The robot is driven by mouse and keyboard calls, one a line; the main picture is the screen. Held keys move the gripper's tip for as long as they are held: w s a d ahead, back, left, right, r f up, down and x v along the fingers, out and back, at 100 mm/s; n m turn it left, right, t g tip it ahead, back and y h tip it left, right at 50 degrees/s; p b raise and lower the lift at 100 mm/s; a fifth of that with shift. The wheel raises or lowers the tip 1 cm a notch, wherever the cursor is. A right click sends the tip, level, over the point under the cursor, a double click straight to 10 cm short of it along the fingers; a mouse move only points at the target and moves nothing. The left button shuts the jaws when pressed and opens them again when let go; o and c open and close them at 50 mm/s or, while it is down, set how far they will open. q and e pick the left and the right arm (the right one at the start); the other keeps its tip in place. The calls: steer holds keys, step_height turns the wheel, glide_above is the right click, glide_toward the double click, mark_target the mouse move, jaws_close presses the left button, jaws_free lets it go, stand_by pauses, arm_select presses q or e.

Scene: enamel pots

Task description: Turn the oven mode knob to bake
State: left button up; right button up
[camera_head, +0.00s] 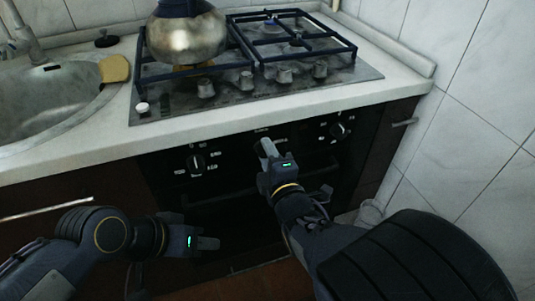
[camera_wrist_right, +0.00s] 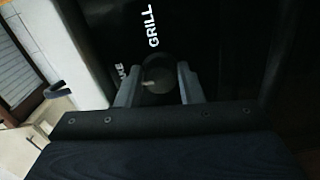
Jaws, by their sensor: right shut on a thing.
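The oven mode knob (camera_wrist_right: 158,76) is a dark round knob on the black oven panel (camera_head: 235,151). In the right wrist view it sits between my two right fingers, with a small pale mark toward its lower left. A white GRILL label (camera_wrist_right: 152,26) lies above it, and a partly hidden label ending in "AKE" (camera_wrist_right: 121,76) is to its left. My right gripper (camera_head: 266,148) is shut on this middle knob, mostly hiding it in the head view. My left gripper (camera_head: 208,243) hangs low before the oven, apart from the panel; its jaw opening is unclear.
Other knobs sit on the panel at left (camera_head: 197,163) and right (camera_head: 338,130). An oven handle bar runs below. Above are the countertop (camera_head: 90,165), the gas hob (camera_head: 255,90) with a metal kettle (camera_head: 187,38), and the sink (camera_head: 45,100). A tiled wall stands at right.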

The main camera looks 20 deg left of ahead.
steer(key=shift+n, duration=0.6)
steer(key=o, duration=0.9)
steer(key=p+v, duration=0.1)
steer(key=v, duration=0.6)
steer(key=shift+s+d, duration=0.2)
steer(key=shift+s, duration=0.15)
steer(key=shift+d, duration=0.1)
